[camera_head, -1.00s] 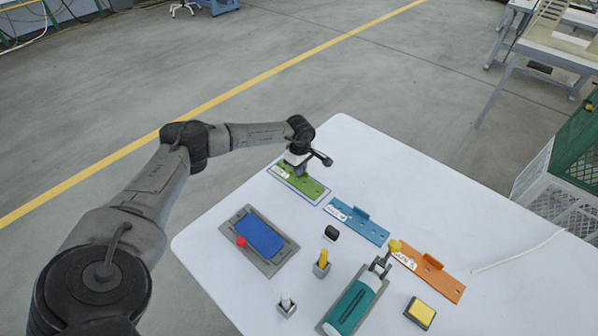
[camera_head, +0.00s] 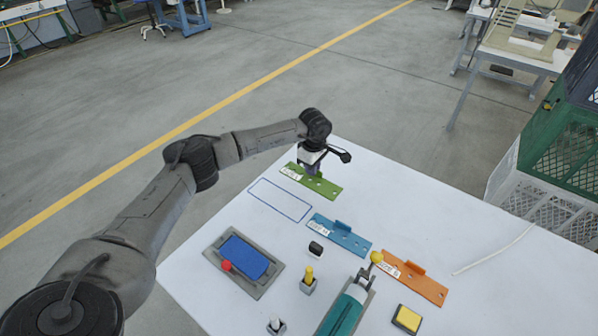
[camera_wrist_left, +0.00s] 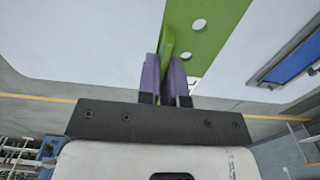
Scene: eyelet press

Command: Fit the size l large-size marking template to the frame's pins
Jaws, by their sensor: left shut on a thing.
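The green marking template (camera_head: 322,187) is a flat strip with holes, a raised tab and a white label too small to read surely. My left gripper (camera_head: 309,172) is shut on its tab and holds it above the far part of the table. In the left wrist view, the purple fingers (camera_wrist_left: 167,75) pinch the tab of the green template (camera_wrist_left: 205,30). The grey frame (camera_head: 262,287) with a blue pad (camera_head: 244,257) and a red knob (camera_head: 226,266) lies at the table's left; its pins are not distinguishable. My right gripper is out of view.
An empty blue outline (camera_head: 281,199) is on the white table (camera_head: 430,210). A blue template (camera_head: 345,238) and an orange template (camera_head: 420,284) lie to the right. A teal device (camera_head: 343,312), a yellow-topped post (camera_head: 308,280), a black block (camera_head: 316,248) and a yellow pad (camera_head: 407,318) stand in front.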

